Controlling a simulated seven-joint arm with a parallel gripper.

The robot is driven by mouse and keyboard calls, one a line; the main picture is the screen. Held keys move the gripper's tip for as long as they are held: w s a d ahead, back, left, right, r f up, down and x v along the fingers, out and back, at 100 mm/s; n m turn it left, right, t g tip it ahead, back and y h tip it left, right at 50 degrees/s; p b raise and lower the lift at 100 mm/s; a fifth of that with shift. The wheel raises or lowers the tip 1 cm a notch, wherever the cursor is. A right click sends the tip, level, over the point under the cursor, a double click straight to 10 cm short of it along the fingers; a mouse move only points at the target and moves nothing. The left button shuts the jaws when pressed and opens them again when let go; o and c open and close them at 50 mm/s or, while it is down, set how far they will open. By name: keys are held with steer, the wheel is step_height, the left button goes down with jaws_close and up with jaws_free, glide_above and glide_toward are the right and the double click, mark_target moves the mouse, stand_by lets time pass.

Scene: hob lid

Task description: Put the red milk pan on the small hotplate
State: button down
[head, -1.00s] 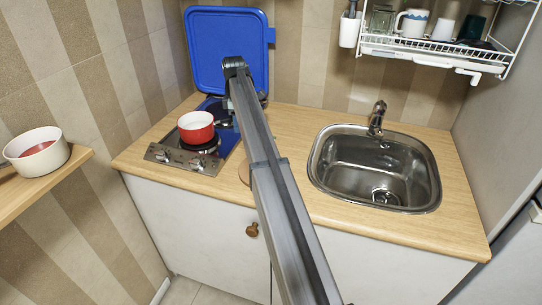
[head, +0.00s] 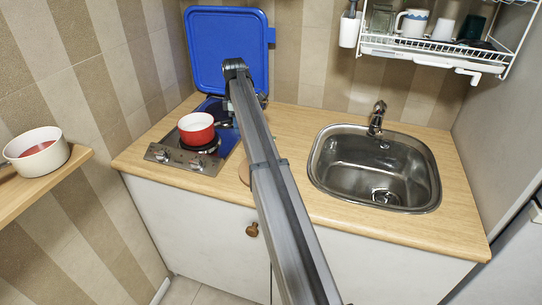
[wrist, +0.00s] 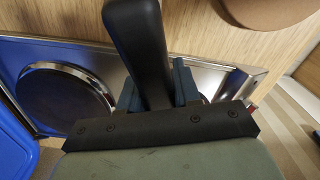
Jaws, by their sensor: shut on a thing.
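The red milk pan (head: 197,130), white inside, is upright over the front hotplate (head: 207,149) of the hob. I cannot tell whether its base touches the plate or is just above it. In the wrist view my gripper (wrist: 155,88) is shut on the pan's black handle (wrist: 138,40). The pan's body is almost wholly hidden there behind the gripper. The other hotplate (wrist: 62,97), round and dark with a chrome rim, lies to the left in the wrist view. In the head view my arm hides most of the gripper.
The blue hob lid (head: 225,50) stands open against the wall. Hob knobs (head: 163,156) are at the front. A round brown thing (wrist: 265,10) lies on the worktop, partly behind my arm. A sink (head: 375,170) is right; a white pan (head: 38,150) sits on the left shelf.

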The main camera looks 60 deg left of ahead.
steer(key=c, duration=0.7)
jaws_free()
step_height(320, 180, up, 14)
steer(key=shift+f, duration=0.1)
stand_by(0.7)
